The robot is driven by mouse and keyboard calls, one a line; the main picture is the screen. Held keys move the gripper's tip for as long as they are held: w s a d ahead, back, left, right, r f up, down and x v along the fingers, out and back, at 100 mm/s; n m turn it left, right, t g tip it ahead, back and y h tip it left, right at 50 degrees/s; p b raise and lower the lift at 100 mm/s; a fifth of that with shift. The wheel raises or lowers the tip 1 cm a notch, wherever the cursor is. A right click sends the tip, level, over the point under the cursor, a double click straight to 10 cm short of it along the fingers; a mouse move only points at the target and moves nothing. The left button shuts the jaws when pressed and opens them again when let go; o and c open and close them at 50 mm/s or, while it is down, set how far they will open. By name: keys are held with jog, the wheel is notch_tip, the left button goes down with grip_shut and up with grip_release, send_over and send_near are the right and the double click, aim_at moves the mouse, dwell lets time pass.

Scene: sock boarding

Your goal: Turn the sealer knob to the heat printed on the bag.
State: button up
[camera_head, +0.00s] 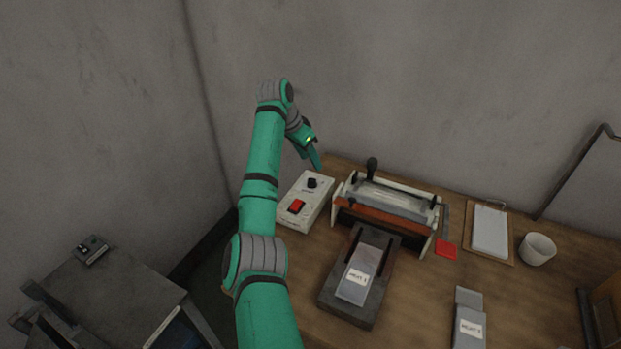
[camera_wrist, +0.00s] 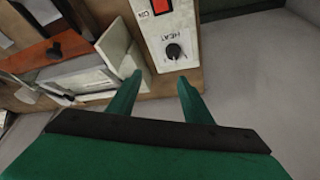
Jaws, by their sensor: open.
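The black sealer knob (camera_head: 312,183) sits on a pale control box (camera_head: 311,206) left of the sealer (camera_head: 388,207). In the wrist view the knob (camera_wrist: 173,51) is under the word HEAT; its setting is too small to read. A grey bag (camera_head: 352,292) lies on the dark stand in front of the sealer. Its label reads HEAT and a digit I cannot read surely. My gripper (camera_head: 316,163) is above the box's far end. It is open and empty in the wrist view (camera_wrist: 161,80), fingertips short of the knob and apart from it.
A red switch (camera_head: 297,205) is on the same box. A second labelled bag (camera_head: 470,328) lies at the front right. A clipboard (camera_head: 490,232), a white cup (camera_head: 537,248) and a red square (camera_head: 446,249) are right of the sealer. The wall stands close behind.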

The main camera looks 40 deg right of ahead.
jog(key=v, duration=1)
jog(key=shift+r, duration=0.3)
jog(key=shift+a, duration=0.15)
